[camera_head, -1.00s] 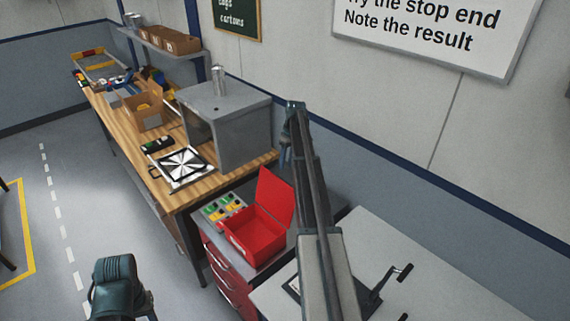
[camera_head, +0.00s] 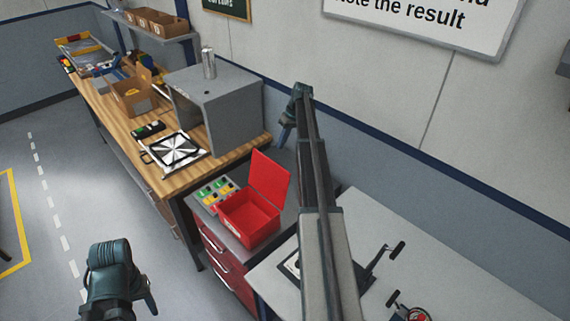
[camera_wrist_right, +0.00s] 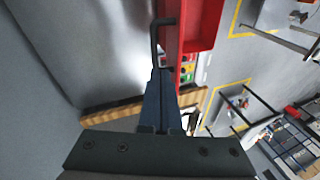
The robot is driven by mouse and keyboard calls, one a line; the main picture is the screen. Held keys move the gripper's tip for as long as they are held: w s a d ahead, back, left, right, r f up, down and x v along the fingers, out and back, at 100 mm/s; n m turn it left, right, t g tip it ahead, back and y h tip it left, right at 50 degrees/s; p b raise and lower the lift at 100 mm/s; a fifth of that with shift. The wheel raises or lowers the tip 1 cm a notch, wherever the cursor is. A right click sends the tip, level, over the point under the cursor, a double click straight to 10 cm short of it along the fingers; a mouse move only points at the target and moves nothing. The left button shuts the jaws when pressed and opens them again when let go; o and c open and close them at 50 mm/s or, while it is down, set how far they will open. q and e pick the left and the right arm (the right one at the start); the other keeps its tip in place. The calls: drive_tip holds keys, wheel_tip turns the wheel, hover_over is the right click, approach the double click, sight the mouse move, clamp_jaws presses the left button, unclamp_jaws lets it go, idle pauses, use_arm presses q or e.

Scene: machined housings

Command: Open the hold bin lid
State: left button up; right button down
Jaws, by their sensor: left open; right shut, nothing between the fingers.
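The red bin (camera_head: 250,221) stands on a grey-topped cabinet with its red lid (camera_head: 270,179) raised, leaning a little back from upright. The bin's inside shows and looks empty. My right gripper (camera_head: 284,138) is above and behind the lid, shut and empty. In the right wrist view its closed fingers (camera_wrist_right: 161,80) point toward a dark bent bar (camera_wrist_right: 154,38) beside the red lid (camera_wrist_right: 190,25); I cannot tell whether they touch the bar. My left gripper (camera_head: 122,300) is low at the left, away from the bin; its fingers are hardly visible.
A panel with coloured buttons (camera_head: 214,192) sits left of the bin. A crank handle (camera_head: 392,252) stands on the pale table (camera_head: 440,270) at the right. Floor at the left is clear.

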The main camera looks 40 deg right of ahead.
wheel_tip(320, 180, down, 7)
drive_tip(key=s+m+t+y+b, duration=0.2)
drive_tip(key=m+t+b, duration=0.15)
drive_tip(key=b, duration=0.45)
drive_tip(key=s+d+f+m+t+b, duration=0.4)
drive_tip(key=s+d+m+t+b, duration=0.55)
drive_tip(key=b, duration=1.15)
use_arm(q)
wheel_tip(320, 180, down, 31)
drive_tip(key=shift+f, duration=0.2)
use_arm(e)
drive_tip(key=w+a+t, duration=0.2)
drive_tip(key=w+a, duration=0.7)
drive_tip(key=shift+r+m+t, duration=0.25)
drive_tip(key=shift+m+t, duration=0.05)
drive_tip(key=shift+m, duration=0.1)
